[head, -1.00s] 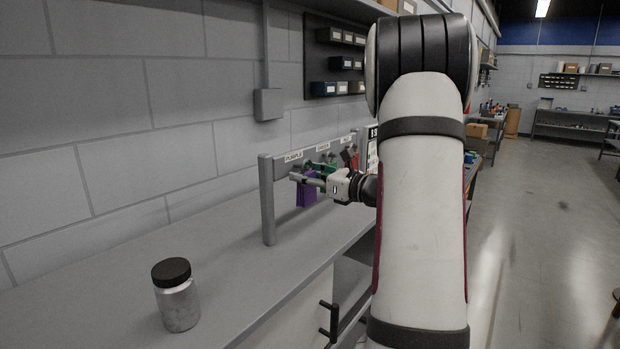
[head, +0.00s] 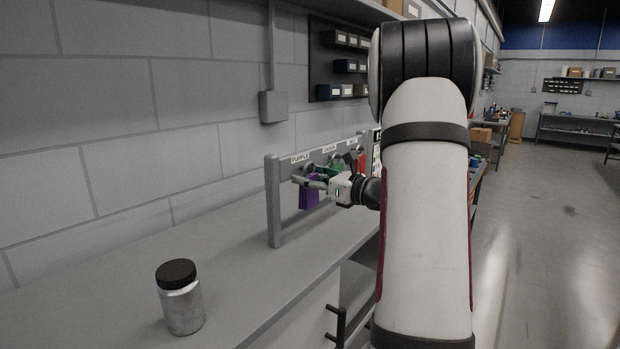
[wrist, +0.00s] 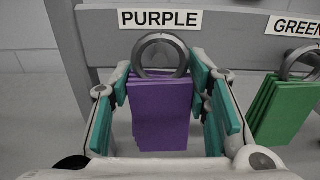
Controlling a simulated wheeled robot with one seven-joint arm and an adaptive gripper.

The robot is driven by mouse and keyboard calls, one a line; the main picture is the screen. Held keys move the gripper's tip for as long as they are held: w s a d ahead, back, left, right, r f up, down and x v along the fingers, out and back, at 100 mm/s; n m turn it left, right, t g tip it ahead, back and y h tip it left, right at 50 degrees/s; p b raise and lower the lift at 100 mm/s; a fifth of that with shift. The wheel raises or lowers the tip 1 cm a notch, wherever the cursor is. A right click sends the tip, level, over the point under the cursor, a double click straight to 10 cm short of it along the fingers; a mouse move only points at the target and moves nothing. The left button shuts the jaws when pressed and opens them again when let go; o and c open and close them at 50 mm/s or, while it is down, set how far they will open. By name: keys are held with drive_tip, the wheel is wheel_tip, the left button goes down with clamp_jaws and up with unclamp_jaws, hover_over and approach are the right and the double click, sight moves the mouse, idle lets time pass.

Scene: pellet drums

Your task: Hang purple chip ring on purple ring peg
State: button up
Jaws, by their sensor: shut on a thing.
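The purple chip ring (wrist: 160,115) is a stack of flat purple chips on a dark metal ring. In the wrist view it hangs between my teal-padded fingers, just below the PURPLE label (wrist: 160,19). My gripper (wrist: 160,78) is shut on the chips near their top, with the metal ring standing above them. The ring overlaps the rack rail in the picture. I cannot make out the purple peg or tell whether the ring is around it. In the head view, the purple chips (head: 309,196) show below my gripper (head: 302,182) at the rack's near end.
Green chips (wrist: 275,108) hang on a ring to the right, close to my right finger. The grey rack (head: 273,205) stands on the bench (head: 230,262). A dark-lidded jar (head: 181,300) stands at the near left. The bench between jar and rack is clear.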

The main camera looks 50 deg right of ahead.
drive_tip(key=shift+w+a+f, duration=0.2)
drive_tip(key=shift+w+f, duration=0.05)
drive_tip(key=shift+f, duration=0.05)
drive_tip(key=o, duration=1.2)
drive_tip(key=shift+w, duration=0.15)
drive_tip(key=shift+o, duration=0.2)
drive_tip(key=shift+d+r, duration=0.1)
